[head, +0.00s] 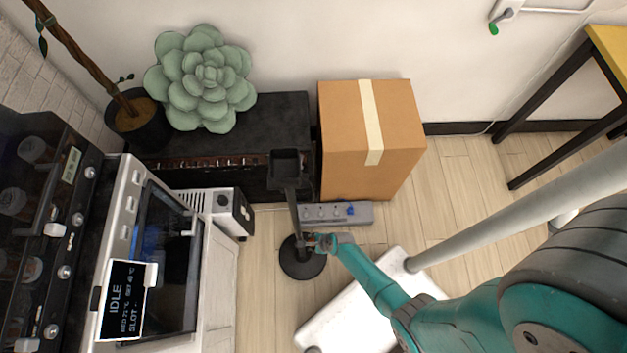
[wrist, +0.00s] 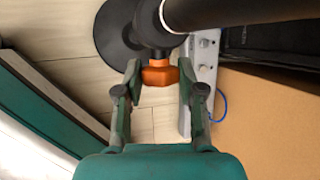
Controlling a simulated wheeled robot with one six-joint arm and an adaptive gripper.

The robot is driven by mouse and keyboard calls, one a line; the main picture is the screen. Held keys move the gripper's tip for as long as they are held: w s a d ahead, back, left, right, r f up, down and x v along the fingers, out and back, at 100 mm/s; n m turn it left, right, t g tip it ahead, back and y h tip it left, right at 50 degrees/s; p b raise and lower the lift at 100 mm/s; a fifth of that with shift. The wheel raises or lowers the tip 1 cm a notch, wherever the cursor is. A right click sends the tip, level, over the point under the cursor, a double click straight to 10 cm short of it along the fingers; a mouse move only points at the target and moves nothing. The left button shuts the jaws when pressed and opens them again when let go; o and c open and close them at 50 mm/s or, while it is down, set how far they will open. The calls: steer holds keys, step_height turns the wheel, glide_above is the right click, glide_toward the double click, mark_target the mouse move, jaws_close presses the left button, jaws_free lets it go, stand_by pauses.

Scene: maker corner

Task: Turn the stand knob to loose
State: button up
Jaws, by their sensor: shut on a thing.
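The stand (head: 295,215) is a thin dark pole on a round black base (head: 302,268), with a square dark head (head: 286,165) on top. Its knob (wrist: 160,73) is orange and faceted and sticks out from a dark collar on the pole in the wrist view. My gripper (wrist: 160,82) is shut on the knob, with one finger on each side of it. In the head view my gripper (head: 318,242) reaches the pole from the right, low above the base. There the knob is mostly hidden by the fingers. I cannot tell how far it is turned.
A power strip (head: 340,213) lies on the floor just behind the stand. A cardboard box (head: 400,115) stands behind it, beside a low dark cabinet (head: 275,115) with a succulent (head: 203,78). A white machine (head: 215,280) stands left of the stand.

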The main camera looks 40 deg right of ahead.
steer(key=shift+s+a+f+n+t+h, duration=0.15)
steer(key=shift+t+h, duration=0.2)
steer(key=shift+t, duration=0.2)
steer(key=shift+d+r+n+t+h, duration=0.15)
steer(key=shift+t+h, duration=0.2)
steer(key=shift+t, duration=0.2)
steer(key=shift+a+f+t+h, duration=0.15)
steer(key=shift+t+h, duration=0.15)
steer(key=shift+t, duration=0.2)
steer(key=shift+s+f+n+t+h, duration=0.1)
steer(key=shift+n+t+h, duration=0.3)
steer(key=shift+t, duration=0.5)
steer(key=shift+s+f+n+t+h, duration=0.1)
steer(key=shift+n+t+h, duration=0.1)
steer(key=shift+t+h, duration=0.5)
steer(key=o, duration=1.1)
steer(key=shift+o, duration=0.2)
steer(key=shift+r, duration=0.1)
steer(key=v, duration=0.7)
steer(key=shift+s, duration=0.15)
